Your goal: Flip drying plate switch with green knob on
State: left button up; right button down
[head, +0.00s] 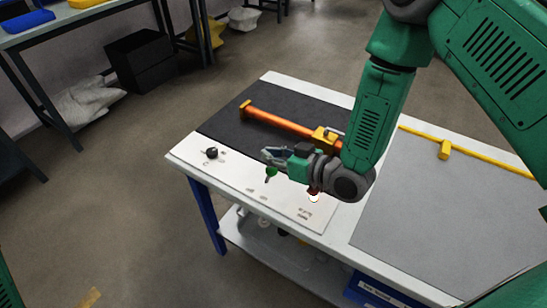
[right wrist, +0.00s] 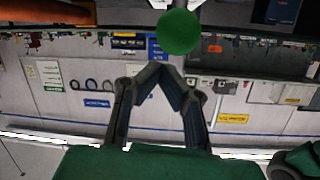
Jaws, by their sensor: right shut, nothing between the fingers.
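The green knob (head: 271,172) sits on the white front panel (head: 235,180) of the dark drying plate (head: 228,123). My right gripper (head: 266,154) is over the panel, close to the knob, with its fingers pointing left. In the right wrist view the fingertips of my right gripper (right wrist: 160,68) meet with nothing between them. There the round green knob (right wrist: 178,32) appears just beyond the tips; I cannot tell whether they touch. My left gripper is out of view.
A black knob (head: 212,153) is on the panel's left part. An orange tube (head: 280,122) with yellow fittings lies on the dark plate. A grey mat (head: 440,220) covers the table's right side, with a yellow bar (head: 480,157) along its back.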

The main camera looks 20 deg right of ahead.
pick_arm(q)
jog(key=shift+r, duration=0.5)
pick_arm(e)
jog(key=r+v, duration=0.2)
jog(key=v, duration=0.7)
jog(key=shift+r, duration=0.2)
jog(key=shift+d, duration=0.1)
